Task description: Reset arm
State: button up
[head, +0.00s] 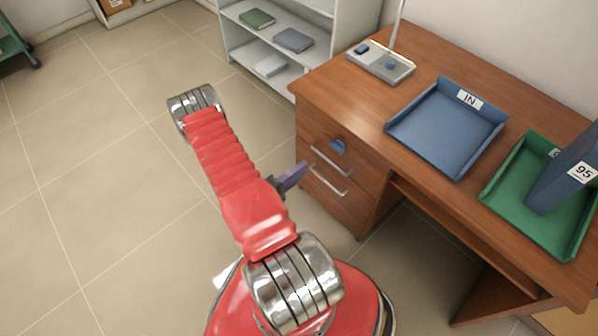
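My red ribbed arm reaches up and left from its base at the bottom middle, with a silver joint at each end of the ribbed link. My gripper (290,178) seems to be the dark and purple part that sticks out to the right from behind the arm, beside the desk drawers. Most of it is hidden by the arm link. I cannot see both fingers, so I cannot tell whether it is open or shut, or whether it holds anything.
A wooden desk (430,50) stands at the right, close to my gripper. A grey shelf (240,50) stands behind.

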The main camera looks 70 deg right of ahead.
dwell(0.9)
jog(key=s+a+m+g+y, duration=0.4)
jog(key=s+a+m, duration=0.1)
jog(key=s+m, duration=0.25)
jog(key=a+r+m+g+y, duration=0.2)
jog(key=a+r+m+y, duration=0.35)
jog(key=m, duration=0.45)
jog(key=w+a+r+m+t+y, duration=0.6)
jog(key=w+a+r+m+t, duration=0.4)
jog(key=w+a+r+m, duration=0.8)
jog(key=a+r+n+t, duration=0.2)
jog(key=a+r+t, duration=0.2)
jog(key=r, duration=0.6)
jog(key=a+r+n+t+y, duration=0.1)
jog(key=a+r+t, duration=0.3)
jog(key=a+r, duration=0.5)
jog(key=shift+a+r+n+t, duration=0.3)
jog(key=shift+r+n, duration=0.15)
jog(key=shift+r, duration=0.45)
